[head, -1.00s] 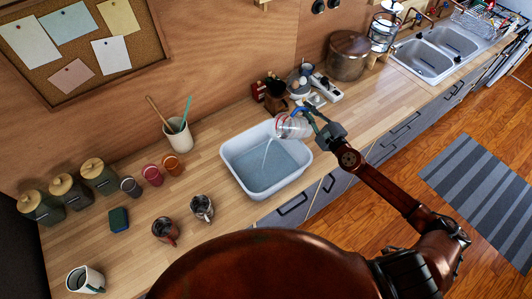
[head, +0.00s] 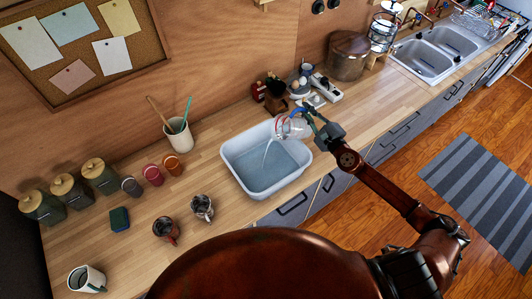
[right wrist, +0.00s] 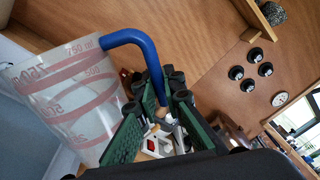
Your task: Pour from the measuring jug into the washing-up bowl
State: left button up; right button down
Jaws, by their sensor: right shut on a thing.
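The clear measuring jug (head: 294,128) is tipped over the right part of the white washing-up bowl (head: 232,172). A thin pale stream runs from its mouth down into the bowl, where bluish water covers the bottom. My right gripper (head: 311,116) is at the bowl's right rim, shut on the jug's blue handle. In the right wrist view the jug (right wrist: 62,95) shows red scale marks and lies steeply tilted, with its blue handle (right wrist: 135,40) between the green finger pads of the right gripper (right wrist: 150,120). My left gripper is out of view.
Eggs and a white socket strip (head: 326,87) lie behind the bowl, near a copper pot (head: 349,55). Metal mugs (head: 202,207), a utensil crock (head: 178,137) and lidded canisters (head: 100,175) stand to the left. The counter right of the gripper is clear.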

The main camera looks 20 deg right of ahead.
aim_at(292, 116)
jog(key=shift+s+a+r+n+p, duration=0.1)
jog(key=shift+a+r+n+p, duration=0.2)
jog(key=shift+a+n+p, duration=0.35)
dwell(1.8)
jog(key=shift+s+a+f+n+p, duration=0.25)
jog(key=shift+a+f+n+p, duration=0.4)
jog(key=shift+n, duration=0.2)
dwell(2.1)
jog(key=shift+s+a+r+n+p, duration=0.15)
jog(key=shift+a+n+p, duration=0.3)
jog(key=shift+a+p, duration=0.45)
jog(key=shift+s+a+f+n+p, duration=0.1)
jog(key=shift+s+a+n+p, duration=0.25)
jog(key=shift+a+p, duration=0.5)
